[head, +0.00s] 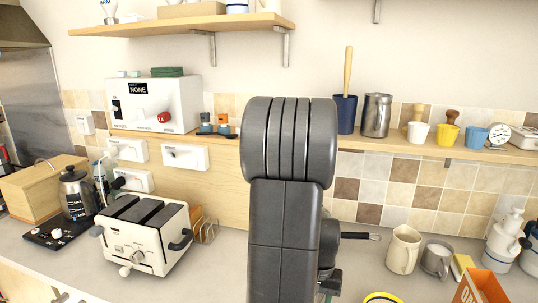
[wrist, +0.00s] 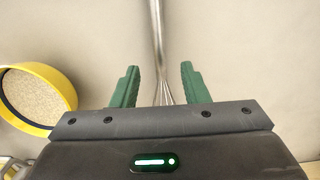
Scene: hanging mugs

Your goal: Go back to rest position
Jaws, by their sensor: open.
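My gripper (wrist: 160,86) shows in the wrist view with two green fingers spread apart. A thin shiny metal rod (wrist: 157,45) runs down through the picture between them and fans out near the bottom; I cannot tell whether it touches a finger. No object is visibly gripped. In the head view, my dark grey arm fills the middle and hides most of the gripper.
A round yellow-rimmed thing (wrist: 68,92) lies left of the fingers; a yellow rim (head: 382,297) shows at the head view's bottom edge. A cream toaster (head: 145,235) stands left of my arm. An orange box (head: 482,288) and white bottles (head: 503,240) stand at right. Shelves (head: 435,150) line the wall.

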